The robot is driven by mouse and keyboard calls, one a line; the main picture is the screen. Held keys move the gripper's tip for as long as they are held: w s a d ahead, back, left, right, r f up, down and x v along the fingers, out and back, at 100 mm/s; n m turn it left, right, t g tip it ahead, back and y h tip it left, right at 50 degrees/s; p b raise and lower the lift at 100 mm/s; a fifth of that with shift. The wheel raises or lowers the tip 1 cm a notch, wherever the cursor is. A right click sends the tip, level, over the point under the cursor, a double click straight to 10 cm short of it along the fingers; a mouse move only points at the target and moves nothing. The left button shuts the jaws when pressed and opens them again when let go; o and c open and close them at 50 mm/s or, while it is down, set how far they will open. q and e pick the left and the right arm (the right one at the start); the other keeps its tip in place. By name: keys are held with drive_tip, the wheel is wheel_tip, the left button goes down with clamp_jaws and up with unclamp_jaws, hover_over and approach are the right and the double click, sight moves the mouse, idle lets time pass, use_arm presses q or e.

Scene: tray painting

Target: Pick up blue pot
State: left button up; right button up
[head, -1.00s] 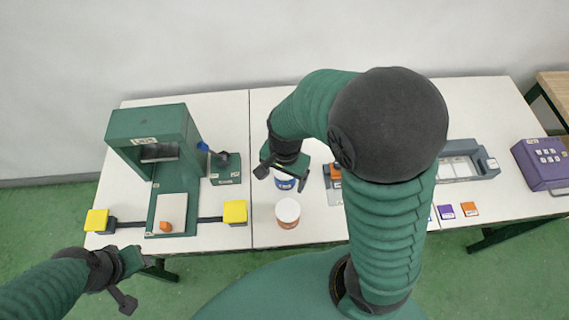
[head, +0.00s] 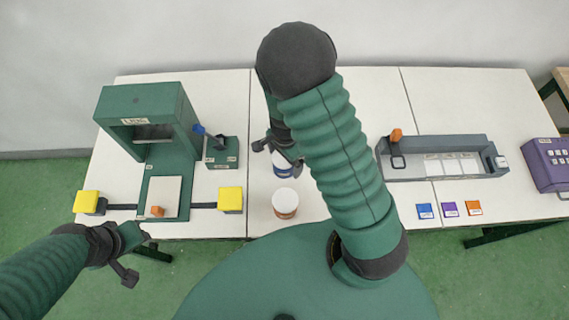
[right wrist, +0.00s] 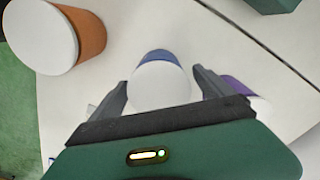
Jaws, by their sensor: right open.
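The blue pot (head: 282,171) stands on the white table, partly hidden by my right gripper (head: 278,157). In the right wrist view, its white lid and blue side (right wrist: 158,58) show between the two spread fingers of my right gripper (right wrist: 158,84). That gripper is open and appears above or around the pot; I cannot tell whether the fingers touch it. My left gripper (head: 131,258) is open and empty in front of the table at the lower left.
An orange pot (head: 285,203) stands just in front of the blue one. A purple pot (right wrist: 233,87) shows partly behind a finger. A green press (head: 150,118) with yellow buttons is at left. A grey tray (head: 405,173), coloured tiles (head: 450,209) and a purple box (head: 545,165) are at right.

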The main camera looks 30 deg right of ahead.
drive_tip(key=shift+f, duration=0.55)
drive_tip(key=shift+a+r, duration=0.1)
drive_tip(key=shift+a, duration=0.05)
drive_tip(key=shift+c, duration=0.8)
drive_tip(key=shift+a, duration=0.15)
drive_tip(key=c, duration=1.8)
drive_tip(key=shift+o, duration=0.2)
